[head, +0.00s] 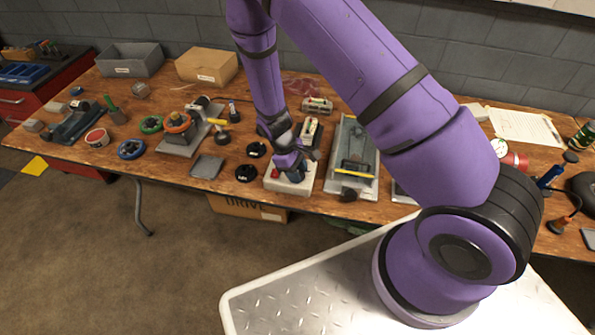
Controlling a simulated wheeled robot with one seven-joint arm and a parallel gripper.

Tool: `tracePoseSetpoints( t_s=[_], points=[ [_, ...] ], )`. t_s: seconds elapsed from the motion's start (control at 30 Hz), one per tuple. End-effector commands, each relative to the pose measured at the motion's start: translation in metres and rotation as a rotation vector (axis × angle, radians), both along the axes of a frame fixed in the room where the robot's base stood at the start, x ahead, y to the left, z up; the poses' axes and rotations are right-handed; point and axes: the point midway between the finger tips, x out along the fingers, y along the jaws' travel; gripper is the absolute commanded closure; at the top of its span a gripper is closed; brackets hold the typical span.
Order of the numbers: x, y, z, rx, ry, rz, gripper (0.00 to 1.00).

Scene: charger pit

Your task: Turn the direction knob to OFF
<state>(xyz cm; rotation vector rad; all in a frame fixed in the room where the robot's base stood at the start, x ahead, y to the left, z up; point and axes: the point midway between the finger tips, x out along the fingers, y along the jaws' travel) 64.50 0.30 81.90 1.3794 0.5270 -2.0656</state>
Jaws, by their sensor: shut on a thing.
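A pale control box (272,184) sits near the front edge of the wooden workbench, at the middle of the head view. My gripper (291,168) points down at the top of this box, with its fingers closed on a small dark part there, which I take to be the direction knob. The fingers hide most of the knob, so its pointer and any OFF marking cannot be read. My purple arm reaches over from the right and covers part of the bench behind.
Two black round pieces (247,173) lie left of the box. A grey tray-like fixture (349,188) with a yellow-marked part stands close on the right. A grey bin (131,60) and a cardboard box (207,66) stand at the back left. A clipboard (522,126) lies right.

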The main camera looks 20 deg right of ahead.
Motion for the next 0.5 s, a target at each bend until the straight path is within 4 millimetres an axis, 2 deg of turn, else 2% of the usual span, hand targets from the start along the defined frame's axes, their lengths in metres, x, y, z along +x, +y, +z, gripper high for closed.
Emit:
tracePoseSetpoints(
  t_s=[0.5],
  points=[
    [0.0018,-0.002,0.0002,0.002,-0.001,-0.412,0.84]
  ],
)
